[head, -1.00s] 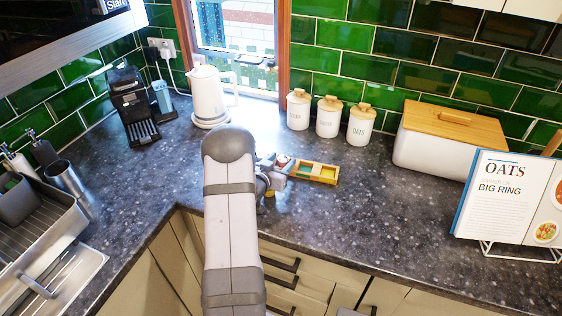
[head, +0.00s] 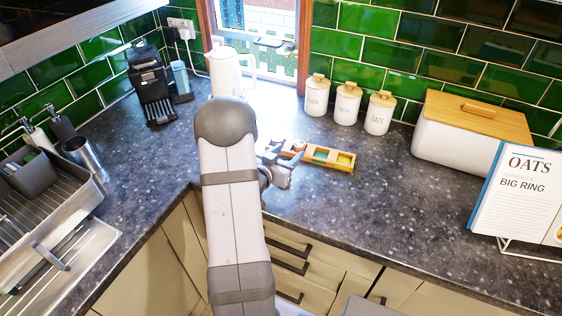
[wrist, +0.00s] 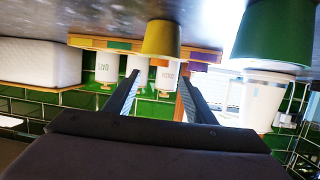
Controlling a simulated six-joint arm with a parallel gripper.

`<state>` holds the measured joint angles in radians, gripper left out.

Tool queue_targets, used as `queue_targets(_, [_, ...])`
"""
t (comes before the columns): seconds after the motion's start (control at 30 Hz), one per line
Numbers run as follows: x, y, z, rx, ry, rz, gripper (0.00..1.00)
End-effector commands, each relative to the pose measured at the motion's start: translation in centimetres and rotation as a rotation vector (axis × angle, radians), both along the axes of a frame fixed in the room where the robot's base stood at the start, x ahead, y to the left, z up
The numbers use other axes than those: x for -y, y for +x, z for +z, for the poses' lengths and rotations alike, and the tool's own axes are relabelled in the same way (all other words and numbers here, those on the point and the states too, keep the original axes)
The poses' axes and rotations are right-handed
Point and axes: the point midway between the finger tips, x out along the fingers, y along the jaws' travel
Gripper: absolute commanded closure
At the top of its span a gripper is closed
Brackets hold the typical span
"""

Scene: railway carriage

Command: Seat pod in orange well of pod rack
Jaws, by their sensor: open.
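The pod rack (head: 349,166) is a narrow wooden tray on the counter, with coloured wells in a row. A larger-looking green pod (wrist: 276,33) is at the right. My gripper (head: 282,168) is beside the rack's left end. In the wrist view my gripper (wrist: 159,76) is open, empty, its fingertips near the yellow pod.
A white kettle (head: 224,72) and several lidded things stand behind: canisters (head: 347,105) and a bread bin (head: 462,140). A coffee machine (head: 151,87) is at the left, beyond my arm. A cookbook (head: 515,195) stands at the right. The counter right of the rack is clear.

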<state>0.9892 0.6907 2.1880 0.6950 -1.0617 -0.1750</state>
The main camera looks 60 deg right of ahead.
Motion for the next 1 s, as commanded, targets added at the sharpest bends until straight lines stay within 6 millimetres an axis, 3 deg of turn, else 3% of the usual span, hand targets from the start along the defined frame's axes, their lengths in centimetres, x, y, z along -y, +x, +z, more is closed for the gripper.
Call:
queue_targets(0.3, [-3.7,0.2,1.1,0.0,0.0,0.001,0.5])
queue_targets(0.9, [-4.2,0.1,1.3,0.0,0.0,-0.001,0.5])
queue_targets(1.0, [-4.6,1.1,1.5,0.006,0.014,0.024,0.5])
